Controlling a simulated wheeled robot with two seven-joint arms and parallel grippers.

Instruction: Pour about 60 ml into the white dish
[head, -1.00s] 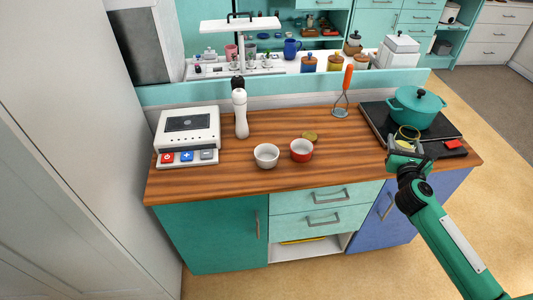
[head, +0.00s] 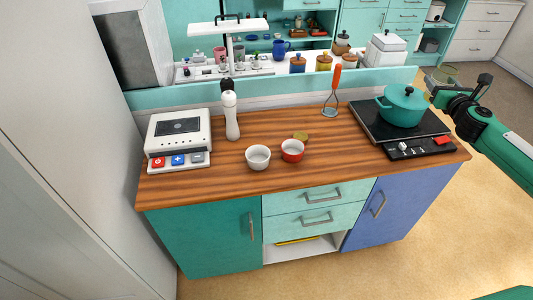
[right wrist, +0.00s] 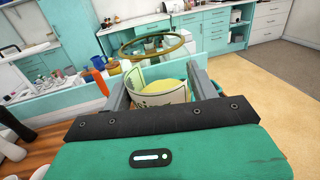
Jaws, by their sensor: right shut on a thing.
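The white dish (head: 258,158) stands on the wooden counter, left of a red dish (head: 292,151) that is white inside. My right gripper (head: 442,84) is above and beyond the counter's right end, near the green pot. It is shut on a clear container (head: 445,74) with a gold rim. In the right wrist view this container (right wrist: 158,92) stands between the fingers with a pale label and yellow contents, roughly upright. The exact level of the contents is hard to read. My left gripper is not in view.
A scale-like device (head: 179,139) with buttons and a pepper mill (head: 231,115) stand at left. A green pot (head: 403,105) sits on the black hob (head: 372,121) at right. An orange-handled masher (head: 333,90) is at the back.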

